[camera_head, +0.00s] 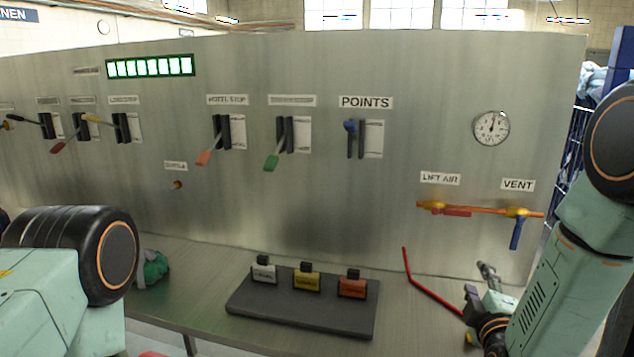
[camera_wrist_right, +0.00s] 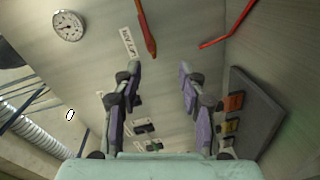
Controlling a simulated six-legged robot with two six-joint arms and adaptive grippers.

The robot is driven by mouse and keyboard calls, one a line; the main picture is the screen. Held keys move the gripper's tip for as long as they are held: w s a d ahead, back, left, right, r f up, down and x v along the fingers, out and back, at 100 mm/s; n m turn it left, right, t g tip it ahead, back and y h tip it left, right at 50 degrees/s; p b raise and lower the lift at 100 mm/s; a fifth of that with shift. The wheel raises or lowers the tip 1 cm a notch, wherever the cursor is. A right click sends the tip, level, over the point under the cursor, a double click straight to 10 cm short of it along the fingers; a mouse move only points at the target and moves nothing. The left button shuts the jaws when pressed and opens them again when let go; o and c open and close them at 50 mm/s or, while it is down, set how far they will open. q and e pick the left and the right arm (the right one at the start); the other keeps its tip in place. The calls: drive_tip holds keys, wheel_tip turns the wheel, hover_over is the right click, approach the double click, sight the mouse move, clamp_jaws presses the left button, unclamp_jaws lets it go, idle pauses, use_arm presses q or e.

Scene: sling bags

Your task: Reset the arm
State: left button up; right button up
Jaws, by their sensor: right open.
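My right arm (camera_head: 565,270) comes in from the right in the head view and bends down low in front of the metal panel. My right gripper (camera_head: 480,283) is over the right end of the bench. In the right wrist view its two purple-grey fingers (camera_wrist_right: 160,72) stand well apart with nothing between them, so it is open and empty. A dark and pale green part of my left arm (camera_head: 75,265) shows at the lower left of the head view. My left gripper is out of the picture.
The panel (camera_head: 380,210) carries levers, a gauge (camera_head: 491,128) and orange-yellow valves (camera_head: 470,209). A bent red rod (camera_head: 425,285) is left of my right gripper. A dark base (camera_head: 300,318) holds three labelled blocks. A green thing (camera_head: 153,268) is beside my left arm.

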drive_tip(key=s+a+f+m+g+y+b, duration=0.1)
drive_tip(key=s+a+f+m+g+b, duration=0.15)
drive_tip(key=s+f, duration=0.4)
drive_tip(key=s+a+f+m+g+y+b, duration=0.1)
drive_tip(key=s+f+m+g, duration=0.25)
drive_tip(key=f, duration=0.55)
drive_tip(key=s+a+f+m+g+y+b, duration=0.1)
drive_tip(key=s+a+f+m+g+b, duration=0.2)
drive_tip(key=f, duration=0.5)
drive_tip(key=s+a+f+m+g+b, duration=0.1)
drive_tip(key=s+f+g+b, duration=0.2)
drive_tip(key=s+f+b, duration=0.3)
drive_tip(key=s+f+m+g+y+b, duration=0.1)
drive_tip(key=s+f+g+b, duration=0.3)
drive_tip(key=s+f, duration=1.1)
drive_tip(key=s+m+b, duration=0.1)
drive_tip(key=s+b, duration=0.1)
drive_tip(key=s, duration=0.3)
drive_tip(key=shift+s+a+f, duration=0.15)
drive_tip(key=shift+a+f, duration=0.15)
drive_tip(key=shift+a, duration=0.05)
drive_tip(key=shift+s, duration=0.1)
